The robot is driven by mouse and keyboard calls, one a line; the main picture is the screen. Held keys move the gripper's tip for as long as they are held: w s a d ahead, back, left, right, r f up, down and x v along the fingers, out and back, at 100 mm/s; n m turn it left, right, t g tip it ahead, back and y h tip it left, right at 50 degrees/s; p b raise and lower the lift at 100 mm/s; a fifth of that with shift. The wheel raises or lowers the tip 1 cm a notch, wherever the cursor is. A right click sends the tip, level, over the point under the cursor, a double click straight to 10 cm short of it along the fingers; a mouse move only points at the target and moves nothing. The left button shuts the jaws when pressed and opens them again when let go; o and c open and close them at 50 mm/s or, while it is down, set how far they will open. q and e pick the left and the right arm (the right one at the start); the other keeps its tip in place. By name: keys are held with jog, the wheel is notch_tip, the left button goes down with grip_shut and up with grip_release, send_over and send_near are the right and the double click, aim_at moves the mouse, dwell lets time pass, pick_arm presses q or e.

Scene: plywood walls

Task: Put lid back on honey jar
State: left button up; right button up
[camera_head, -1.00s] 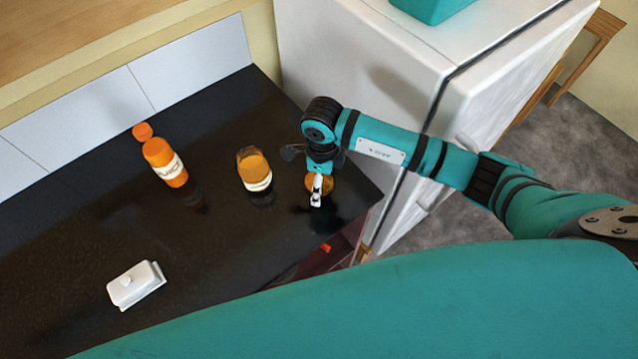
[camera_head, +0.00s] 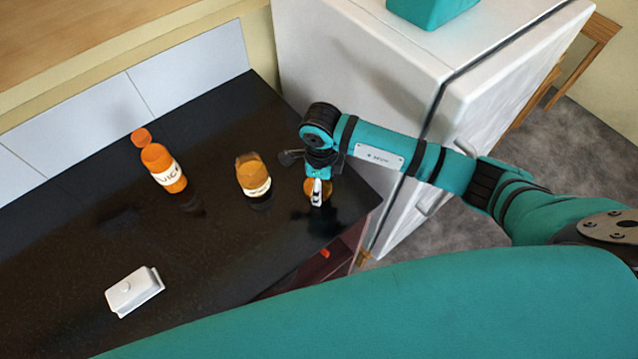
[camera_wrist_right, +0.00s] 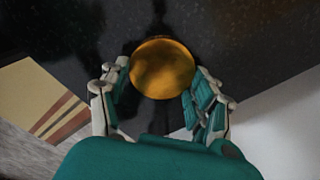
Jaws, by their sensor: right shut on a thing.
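The honey jar (camera_head: 253,177), amber with a pale label, stands upright on the dark counter in the head view, and no lid shows on it. My right gripper (camera_head: 317,198) is to the right of the jar, near the counter's right end. It is shut on the round golden lid (camera_head: 308,187). In the right wrist view the lid (camera_wrist_right: 163,69) sits between the two fingers of the right gripper (camera_wrist_right: 160,92), with dark counter behind it. Whether the lid touches the counter is hard to tell. My left gripper is in neither view.
An orange juice bottle (camera_head: 164,168) with an orange cap stands left of the jar. A white lidded butter dish (camera_head: 134,291) is at the front left of the dark counter (camera_head: 190,260). A white fridge (camera_head: 370,75) stands beyond the counter's right end. The counter between jar and dish is clear.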

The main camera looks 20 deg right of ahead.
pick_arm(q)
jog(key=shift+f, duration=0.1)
pick_arm(e)
jog(key=shift+r, duration=0.1)
jog(key=shift+w+r+b, duration=0.1)
jog(key=shift+r+b, duration=0.45)
notch_tip(320, 180, up, 2)
jog(key=shift+r+b, duration=0.1)
jog(key=shift+b, duration=0.6)
jog(key=s+a+b, duration=0.1)
jog(key=s+a, duration=0.2)
jog(key=s+a+b, duration=0.2)
jog(key=s+a, duration=0.1)
jog(key=s, duration=0.1)
jog(key=s+a+r+b, duration=0.1)
jog(key=s+a, duration=0.2)
jog(key=s, duration=0.1)
jog(key=shift+s+a+r+b, duration=0.1)
jog(key=shift+a+b, duration=0.25)
jog(key=shift+b, duration=0.05)
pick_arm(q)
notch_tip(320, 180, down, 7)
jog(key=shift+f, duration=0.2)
pick_arm(e)
jog(key=shift+s+a+r, duration=0.15)
jog(key=shift+s+a, duration=0.25)
jog(key=shift+s, duration=0.15)
